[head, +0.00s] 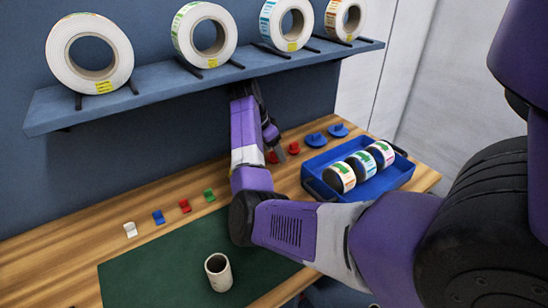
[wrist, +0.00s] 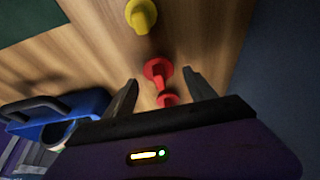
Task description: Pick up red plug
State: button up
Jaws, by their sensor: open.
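Two red plugs stand on the wooden bench near the wall. In the wrist view, one red plug (wrist: 156,68) is near the line between the fingertips, and a second red plug (wrist: 168,100) is closer to the palm, partly hidden by my gripper body. In the head view, one red plug (head: 293,148) shows clear of the arm, and another red plug (head: 272,157) is beside the fingers, partly covered. My gripper (wrist: 160,77) is open and empty, with a finger on either side of the plugs.
A yellow plug (wrist: 141,15) stands beyond the red ones. Blue plugs (head: 315,140) are to their right. A blue tray (head: 333,203) with several label rolls is close by. A shelf (head: 160,88) with large rolls overhangs the bench. Small colored clips (head: 184,205) lie left.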

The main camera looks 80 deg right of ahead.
jog(key=shift+f, duration=0.55)
jog(key=c, duration=1.3)
jog(key=shift+r+p, duration=0.35)
jog(key=shift+p, duration=0.25)
jog(key=shift+d+f, duration=0.1)
